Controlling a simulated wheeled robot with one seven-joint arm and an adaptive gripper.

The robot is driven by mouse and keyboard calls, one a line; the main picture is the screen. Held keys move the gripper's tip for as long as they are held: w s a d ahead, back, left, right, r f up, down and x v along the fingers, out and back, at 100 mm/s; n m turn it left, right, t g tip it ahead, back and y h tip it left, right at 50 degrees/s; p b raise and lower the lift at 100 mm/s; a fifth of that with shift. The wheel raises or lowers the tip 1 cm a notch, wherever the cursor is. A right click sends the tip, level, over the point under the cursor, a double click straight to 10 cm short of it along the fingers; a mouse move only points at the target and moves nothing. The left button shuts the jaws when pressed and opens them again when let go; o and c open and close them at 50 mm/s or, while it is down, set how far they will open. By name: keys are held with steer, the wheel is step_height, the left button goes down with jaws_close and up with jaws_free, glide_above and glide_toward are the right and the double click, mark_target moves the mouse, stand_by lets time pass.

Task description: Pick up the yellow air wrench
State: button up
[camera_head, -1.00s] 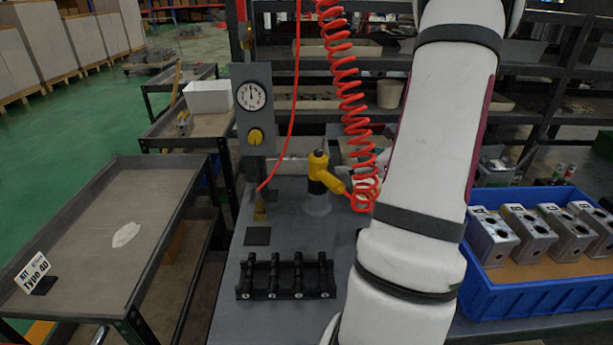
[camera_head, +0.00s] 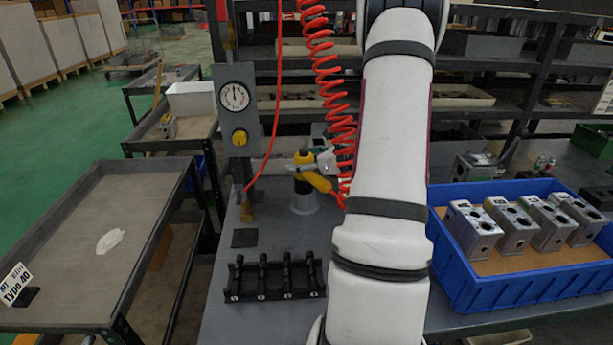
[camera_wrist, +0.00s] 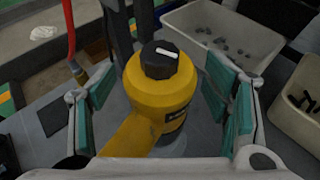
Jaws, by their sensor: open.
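The yellow air wrench (camera_head: 314,181) stands head up in a grey holder (camera_head: 304,204) on the bench, its handle slanting down to the right toward the red coiled hose. In the wrist view its round yellow head with a black cap (camera_wrist: 160,88) fills the middle. My gripper (camera_wrist: 165,90) is open, with one green-padded finger on each side of the wrench head and visible gaps to both. In the head view my gripper (camera_head: 318,163) is at the wrench, partly covering its head. The wrench's lower part is mostly hidden in the wrist view.
A pressure gauge panel (camera_head: 236,108) on a post stands left of the wrench. A black rack (camera_head: 275,277) lies in front. A blue crate (camera_head: 480,291) with several metal blocks is at the right. The red coiled hose (camera_head: 330,90) hangs beside my arm.

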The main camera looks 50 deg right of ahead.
steer(key=c, duration=1.7)
steer(key=shift+o, duration=0.2)
steer(key=shift+w+r, duration=0.1)
steer(key=shift+r, duration=0.1)
